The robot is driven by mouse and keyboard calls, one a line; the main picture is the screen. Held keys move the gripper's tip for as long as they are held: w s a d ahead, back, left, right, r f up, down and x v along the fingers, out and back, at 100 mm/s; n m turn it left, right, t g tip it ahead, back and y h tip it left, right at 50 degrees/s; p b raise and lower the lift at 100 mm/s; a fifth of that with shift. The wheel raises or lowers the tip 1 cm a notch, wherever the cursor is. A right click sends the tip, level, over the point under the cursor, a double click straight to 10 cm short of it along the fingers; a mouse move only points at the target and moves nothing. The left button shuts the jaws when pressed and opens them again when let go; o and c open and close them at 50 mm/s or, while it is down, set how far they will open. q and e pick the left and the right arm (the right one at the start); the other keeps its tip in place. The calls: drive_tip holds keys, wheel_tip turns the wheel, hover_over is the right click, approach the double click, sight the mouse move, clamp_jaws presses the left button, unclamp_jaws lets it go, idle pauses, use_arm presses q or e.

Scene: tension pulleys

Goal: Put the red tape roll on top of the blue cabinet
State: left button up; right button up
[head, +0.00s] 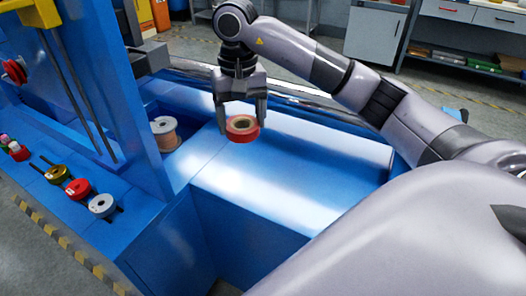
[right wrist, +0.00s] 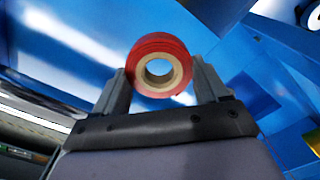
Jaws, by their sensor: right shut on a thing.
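The red tape roll (head: 242,128) has a tan core and is between the fingers of my right gripper (head: 241,112). In the right wrist view the roll (right wrist: 159,66) sits between both fingertips of the gripper (right wrist: 160,80), its hole facing the camera. The gripper is shut on it. The roll is over the left part of the blue cabinet's top (head: 290,175); I cannot tell whether it touches that surface. My left gripper does not show in either view.
A copper-coloured wire spool (head: 165,134) stands in a recess left of the cabinet top. A tall blue upright (head: 125,100) rises beside it. Several small spools, including a white one (head: 102,206), line the lower left ledge. The right part of the cabinet top is clear.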

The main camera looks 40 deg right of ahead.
sight(246, 185)
wheel_tip(246, 185, down, 17)
drive_tip(key=shift+b, duration=0.4)
drive_tip(key=shift+f, duration=0.1)
drive_tip(key=shift+f, duration=0.15)
drive_tip(key=o, duration=1.1)
drive_tip(key=shift+r, duration=0.2)
drive_tip(key=shift+r, duration=0.25)
wheel_tip(246, 185, up, 12)
drive_tip(key=shift+f+p, duration=0.2)
drive_tip(key=shift+p, duration=0.1)
